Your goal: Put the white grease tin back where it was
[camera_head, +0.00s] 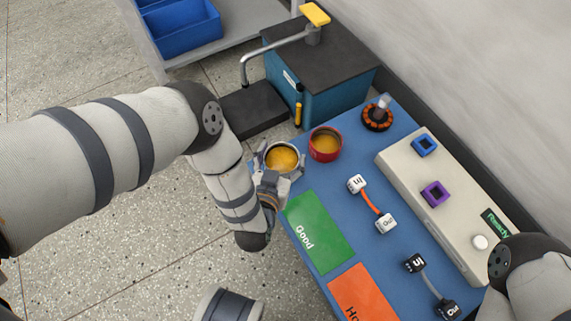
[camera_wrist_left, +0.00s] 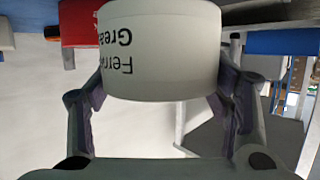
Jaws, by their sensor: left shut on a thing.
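The white grease tin (camera_head: 282,158), open with yellow-orange grease inside, is upright in my left gripper (camera_head: 279,165) at the far-left edge of the blue table. In the left wrist view the tin (camera_wrist_left: 160,60) shows dark lettering, upside down, between the two fingers (camera_wrist_left: 160,100), which are shut on its sides. Whether its base touches the table is hidden. A red tin (camera_head: 325,144) with similar contents stands just right of it; part of its red side (camera_wrist_left: 80,22) shows in the left wrist view. My right gripper is out of view; only part of its arm shows at lower right.
The blue table (camera_head: 335,205) carries a green "Good" mat (camera_head: 318,232), an orange mat (camera_head: 362,294), two cube pairs joined by links (camera_head: 371,202) (camera_head: 431,285), a pale fixture (camera_head: 405,170) and a round orange-black part (camera_head: 377,115). A teal cabinet with a black top (camera_head: 325,50) stands behind.

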